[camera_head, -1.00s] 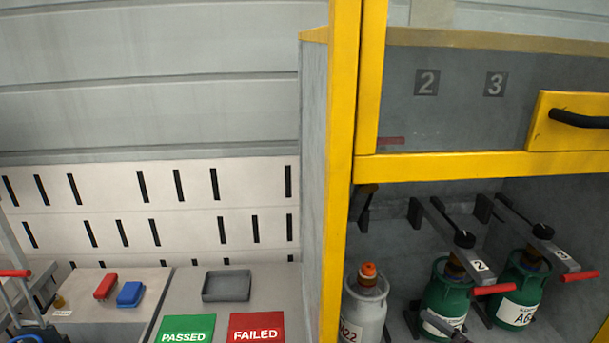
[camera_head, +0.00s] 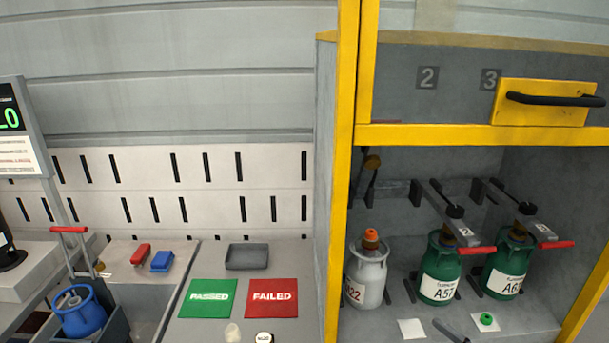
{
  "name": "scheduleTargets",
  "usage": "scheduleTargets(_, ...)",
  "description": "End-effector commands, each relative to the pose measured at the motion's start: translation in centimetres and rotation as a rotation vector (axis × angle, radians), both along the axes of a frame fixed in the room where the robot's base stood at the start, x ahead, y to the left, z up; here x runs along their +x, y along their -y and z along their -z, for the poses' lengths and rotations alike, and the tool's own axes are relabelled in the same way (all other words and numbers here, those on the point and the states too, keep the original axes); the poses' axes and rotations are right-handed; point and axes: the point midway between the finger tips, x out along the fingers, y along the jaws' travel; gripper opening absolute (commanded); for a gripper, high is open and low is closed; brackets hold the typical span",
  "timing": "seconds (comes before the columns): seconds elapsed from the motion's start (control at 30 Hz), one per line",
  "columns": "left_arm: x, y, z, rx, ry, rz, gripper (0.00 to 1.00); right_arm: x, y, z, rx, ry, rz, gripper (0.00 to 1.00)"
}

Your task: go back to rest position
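Neither gripper shows clearly. A dark grey bar (camera_head: 450,331) cuts into the bottom edge, in front of the cabinet's green cylinders; it may be a tip of my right gripper, but its opening cannot be seen. My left gripper is out of view. A grey cylinder (camera_head: 367,275) with an orange top stands upright at the cabinet's left. The middle green cylinder (camera_head: 440,266) and right green cylinder (camera_head: 507,264) stand upright under clamp arms with red handles. Nothing is seen held.
A yellow-framed cabinet post (camera_head: 347,170) divides the view. Left of it, the bench holds a grey tray (camera_head: 247,256), a green PASSED mat (camera_head: 208,298) and a red FAILED mat (camera_head: 273,297). A blue cylinder (camera_head: 80,312) sits in a cart. A green cap (camera_head: 487,319) lies on the cabinet floor.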

Motion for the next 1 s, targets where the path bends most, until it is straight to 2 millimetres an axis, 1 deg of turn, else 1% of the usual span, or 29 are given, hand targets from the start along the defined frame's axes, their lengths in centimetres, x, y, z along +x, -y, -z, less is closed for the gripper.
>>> scheduleTargets(0.27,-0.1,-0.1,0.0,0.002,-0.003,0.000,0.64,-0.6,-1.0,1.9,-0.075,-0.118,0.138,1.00)
scheduleTargets(0.37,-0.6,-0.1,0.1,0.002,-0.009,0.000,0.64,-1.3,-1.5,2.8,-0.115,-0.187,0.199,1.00)
scheduleTargets(0.47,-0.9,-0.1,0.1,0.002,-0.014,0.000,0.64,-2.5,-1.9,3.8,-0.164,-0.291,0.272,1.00)
scheduleTargets(0.57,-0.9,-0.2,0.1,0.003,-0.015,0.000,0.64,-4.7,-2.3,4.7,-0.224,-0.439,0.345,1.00)
scheduleTargets(0.6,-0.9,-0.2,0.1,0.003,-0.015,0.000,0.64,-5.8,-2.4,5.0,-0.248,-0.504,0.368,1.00)
scheduleTargets(0.73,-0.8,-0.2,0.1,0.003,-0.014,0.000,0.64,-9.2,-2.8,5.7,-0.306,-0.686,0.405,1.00)
scheduleTargets(1.0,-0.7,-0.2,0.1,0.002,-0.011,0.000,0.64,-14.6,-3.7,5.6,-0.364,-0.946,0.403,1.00)
